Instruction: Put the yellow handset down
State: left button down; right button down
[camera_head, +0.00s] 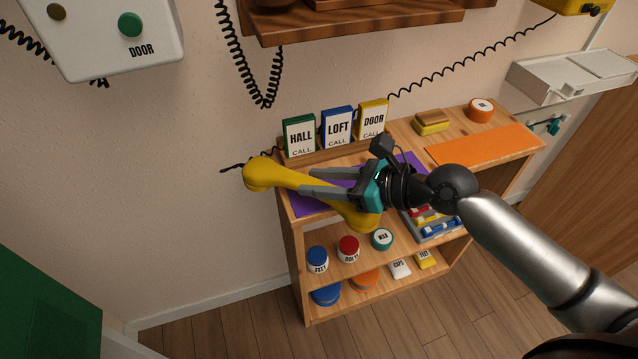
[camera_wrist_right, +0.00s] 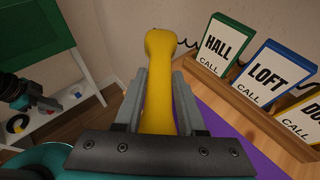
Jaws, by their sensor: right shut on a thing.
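The yellow handset (camera_head: 268,173) is in my right gripper (camera_head: 308,180), whose two grey fingers close around its middle. It is held over the purple mat (camera_head: 312,205) at the left end of the wooden shelf top, one end sticking out past the left edge. In the right wrist view the handset (camera_wrist_right: 158,85) runs away from the camera between the fingers. Whether it touches the mat is hard to tell. A yellow phone body (camera_head: 578,6) is cut off at the top right. A black and teal part, apparently my left gripper (camera_wrist_right: 42,103), shows small at the wrist view's left.
HALL (camera_head: 300,137), LOFT (camera_head: 338,128) and DOOR (camera_head: 373,120) cards stand behind the mat. An orange mat (camera_head: 480,145), a sponge (camera_head: 431,123) and an orange tape roll (camera_head: 481,110) are to the right. A tray (camera_head: 435,236) lies near my wrist.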

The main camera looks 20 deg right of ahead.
jog(key=shift+f, duration=0.15)
jog(key=c, duration=0.8)
grip_release()
jog(key=o, duration=0.3)
